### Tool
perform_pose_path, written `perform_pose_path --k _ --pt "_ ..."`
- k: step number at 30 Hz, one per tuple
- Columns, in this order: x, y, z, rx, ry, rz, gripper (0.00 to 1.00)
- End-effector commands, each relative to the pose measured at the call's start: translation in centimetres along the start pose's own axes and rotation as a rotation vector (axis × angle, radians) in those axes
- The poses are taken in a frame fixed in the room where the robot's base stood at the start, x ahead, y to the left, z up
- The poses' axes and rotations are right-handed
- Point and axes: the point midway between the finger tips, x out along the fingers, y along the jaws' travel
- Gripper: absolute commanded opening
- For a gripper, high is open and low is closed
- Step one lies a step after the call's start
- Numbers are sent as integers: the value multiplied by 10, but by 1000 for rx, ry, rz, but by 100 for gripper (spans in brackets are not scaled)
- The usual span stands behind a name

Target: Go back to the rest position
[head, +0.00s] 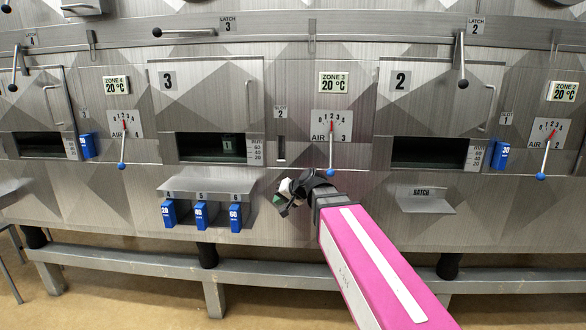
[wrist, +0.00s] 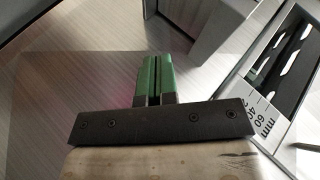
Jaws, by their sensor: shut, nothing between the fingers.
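My gripper (head: 282,207) is in front of the metal hood wall in the head view, just right of the small shelf with slots 4, 5 and 6. In the wrist view its two green fingers (wrist: 157,78) are closed together with only a thin dark line between them. They hold nothing. My pink arm reaches up to it from the lower right. In the wrist view, a mm scale (wrist: 262,115) stands beside an opening at the right.
A shelf (head: 190,187) holds blue blocks marked 20, 40 (head: 201,216) and 60 (head: 235,217). Slot 2 (head: 281,150) looks empty. A zone 3 air lever (head: 331,153) hangs just above the gripper. A BATCH shelf (head: 424,204) juts out at right. A bench rail (head: 130,268) runs below.

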Motion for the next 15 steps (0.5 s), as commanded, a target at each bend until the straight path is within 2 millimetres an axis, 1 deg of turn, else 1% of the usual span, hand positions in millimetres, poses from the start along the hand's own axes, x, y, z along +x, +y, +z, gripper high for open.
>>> perform_pose_path --k 1,2,3,5,6,8,9,11,12,14,15 --pt "2 28 13 -2 -27 54 0" --pt "3 43 19 -5 -43 87 0" --pt "3 63 28 -8 -67 130 0" --pt "3 93 43 -13 -103 194 0" --pt "2 112 53 -15 -128 237 0" --pt "0 141 68 -19 -167 300 0" --pt "-3 160 78 -20 -192 341 0" --pt "-7 187 94 -22 -235 402 0" --pt "-11 204 106 -23 -263 443 0" --pt "-17 230 122 -23 -307 502 0" --pt "-22 246 134 -24 -336 541 0"
